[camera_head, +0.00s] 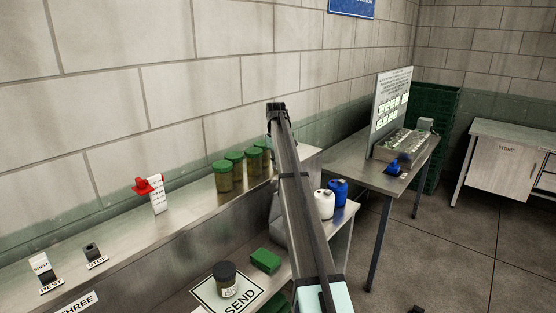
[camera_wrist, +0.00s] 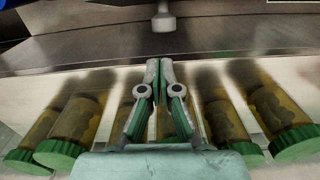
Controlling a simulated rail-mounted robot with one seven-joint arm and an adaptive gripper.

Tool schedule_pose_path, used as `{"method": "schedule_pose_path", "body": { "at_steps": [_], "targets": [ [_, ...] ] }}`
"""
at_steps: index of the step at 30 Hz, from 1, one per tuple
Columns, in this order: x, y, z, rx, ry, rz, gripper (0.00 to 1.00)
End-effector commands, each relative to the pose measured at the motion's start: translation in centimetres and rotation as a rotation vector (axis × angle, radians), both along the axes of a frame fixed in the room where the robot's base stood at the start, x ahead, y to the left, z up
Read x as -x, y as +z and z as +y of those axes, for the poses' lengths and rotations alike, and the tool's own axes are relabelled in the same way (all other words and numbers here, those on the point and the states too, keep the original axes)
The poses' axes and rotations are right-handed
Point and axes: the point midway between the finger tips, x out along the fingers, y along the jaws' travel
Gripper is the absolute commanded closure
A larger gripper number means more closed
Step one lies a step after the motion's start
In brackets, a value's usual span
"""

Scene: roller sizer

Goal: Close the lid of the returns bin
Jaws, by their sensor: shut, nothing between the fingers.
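I cannot make out a returns bin or its lid for certain in either view. My gripper (camera_wrist: 160,68) is shut and empty in the wrist view, with its fingertips together above a row of jars. In the head view, my gripper's dark end (camera_head: 277,108) is at the far end of my raised arm, near the wall and the back of the shelf. Part of the shelf and bench is hidden behind my arm. A pale grey knob-like part (camera_wrist: 163,22) shows beyond the fingertips in the wrist view.
Green-lidded jars (camera_head: 222,176) stand on the steel shelf. A white jug (camera_head: 324,204) and a blue jug (camera_head: 338,191) stand right of my arm. A dark-lidded jar (camera_head: 225,278) sits on the SEND mat. Green crates (camera_head: 440,110) stand behind the right table (camera_head: 400,182).

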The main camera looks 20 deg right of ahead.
Motion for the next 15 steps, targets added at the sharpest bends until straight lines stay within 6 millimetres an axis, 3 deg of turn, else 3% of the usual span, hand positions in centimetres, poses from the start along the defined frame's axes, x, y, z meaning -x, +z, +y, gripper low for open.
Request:
{"method": "schedule_pose_path", "body": {
  "at_steps": [9, 15],
  "targets": [
    [0.2, -4.9, 0.0, -0.001, -0.001, 0.001, 1.0],
    [0.2, -6.4, 0.0, 0.001, -0.001, -0.001, 1.0]
  ]
}}
